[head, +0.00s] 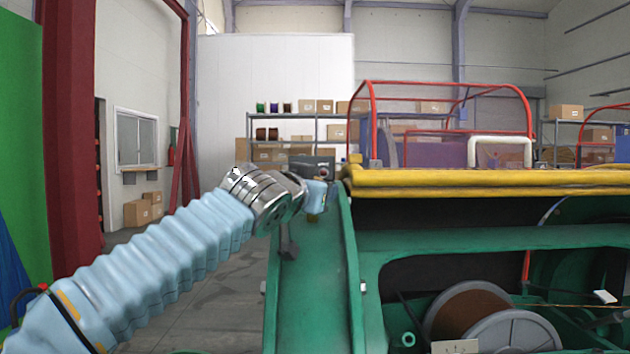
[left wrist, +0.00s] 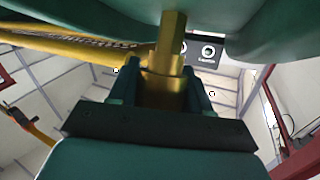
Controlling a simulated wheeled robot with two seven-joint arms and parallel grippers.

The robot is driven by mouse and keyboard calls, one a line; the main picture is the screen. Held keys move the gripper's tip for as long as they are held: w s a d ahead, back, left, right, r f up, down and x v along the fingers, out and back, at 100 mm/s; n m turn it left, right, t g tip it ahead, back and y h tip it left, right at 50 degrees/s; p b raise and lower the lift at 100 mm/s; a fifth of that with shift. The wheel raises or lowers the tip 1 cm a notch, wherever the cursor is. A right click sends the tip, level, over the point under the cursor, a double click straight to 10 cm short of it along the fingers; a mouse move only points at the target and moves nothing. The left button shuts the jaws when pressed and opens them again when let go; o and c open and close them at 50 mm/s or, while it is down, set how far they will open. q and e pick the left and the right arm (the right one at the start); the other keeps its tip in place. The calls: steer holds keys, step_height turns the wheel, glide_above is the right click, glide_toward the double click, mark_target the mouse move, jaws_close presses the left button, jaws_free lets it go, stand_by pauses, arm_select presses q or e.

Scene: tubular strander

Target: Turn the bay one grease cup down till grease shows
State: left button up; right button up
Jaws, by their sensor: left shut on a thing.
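The brass grease cup (left wrist: 166,66) fills the middle of the left wrist view, with a hexagonal upper part and a wider round body. My left gripper (left wrist: 162,88) is shut on its round body, one dark green finger on each side. Green machine surfaces lie close around the hexagonal end. No grease can be made out. My right gripper is in neither view.
A yellow rail (head: 480,184) and red tubular guard (head: 450,84) stand right of the gripper. Below them, a wire spool (head: 468,310) sits inside the green machine frame (head: 310,300). A small dark box with round fittings (left wrist: 203,51) is behind the cup. Grey floor (head: 215,275) lies left.

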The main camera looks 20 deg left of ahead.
arm_select(q)
steer(key=o, duration=1)
steer(key=shift+c, duration=0.2)
steer(key=shift+s+b, duration=0.3)
steer(key=shift+s, duration=0.1)
steer(key=s+a+b, duration=0.1)
steer(key=s+b, duration=0.2)
steer(key=s, duration=1)
steer(key=shift+a+r, duration=0.2)
steer(key=shift+a, duration=0.1)
